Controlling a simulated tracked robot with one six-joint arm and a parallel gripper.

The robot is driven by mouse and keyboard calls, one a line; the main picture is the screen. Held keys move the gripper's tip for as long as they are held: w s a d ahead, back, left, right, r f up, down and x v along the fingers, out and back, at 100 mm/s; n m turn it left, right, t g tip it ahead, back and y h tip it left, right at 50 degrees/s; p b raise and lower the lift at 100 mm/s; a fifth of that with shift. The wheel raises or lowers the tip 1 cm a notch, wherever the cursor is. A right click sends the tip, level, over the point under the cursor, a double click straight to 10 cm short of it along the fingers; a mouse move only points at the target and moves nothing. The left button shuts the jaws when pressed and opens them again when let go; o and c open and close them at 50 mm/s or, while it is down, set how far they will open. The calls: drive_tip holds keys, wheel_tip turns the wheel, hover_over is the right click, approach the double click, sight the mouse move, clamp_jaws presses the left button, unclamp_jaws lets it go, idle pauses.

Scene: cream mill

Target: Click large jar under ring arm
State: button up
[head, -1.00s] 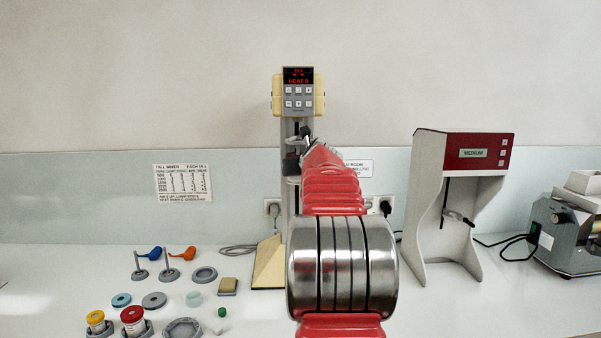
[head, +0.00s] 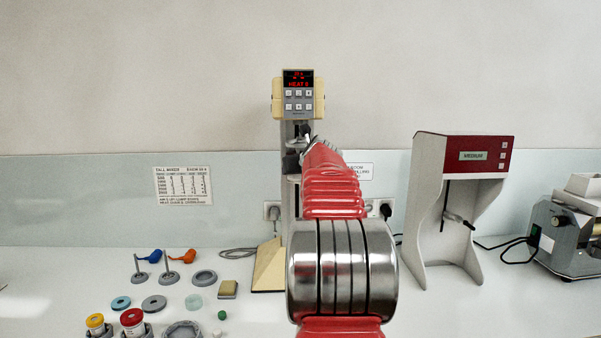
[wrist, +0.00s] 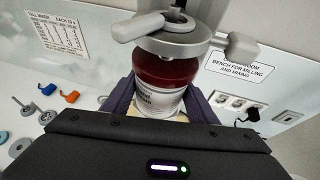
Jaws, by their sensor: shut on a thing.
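The large jar (wrist: 160,98) has a dark red upper part and a white printed label. In the wrist view it stands between the two fingers of my gripper (wrist: 158,108), which is shut on it. The grey ring arm (wrist: 180,38) with its pale levers is directly over the jar's top and hides its rim. I cannot tell whether the jar is fixed in the ring. In the head view the tall mixer (head: 298,95) stands behind my red arm, with a lit red display. My arm hides the jar and gripper there.
A red-topped mixer (head: 465,152) stands to the right, with a grey mill (head: 565,235) beyond it. On the bench at left are a red-lidded jar (head: 132,320), a yellow-lidded jar (head: 96,324), a beige block (head: 228,288) and several grey discs and stands.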

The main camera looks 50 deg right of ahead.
drive_tip(key=shift+r, duration=0.95)
idle(1.0)
drive_tip(key=o, duration=1.3)
drive_tip(key=shift+o, duration=0.6)
drive_tip(key=shift+f, duration=0.1)
drive_tip(key=o, duration=0.5)
drive_tip(key=shift+s, duration=0.1)
drive_tip(key=shift+v, duration=4.5)
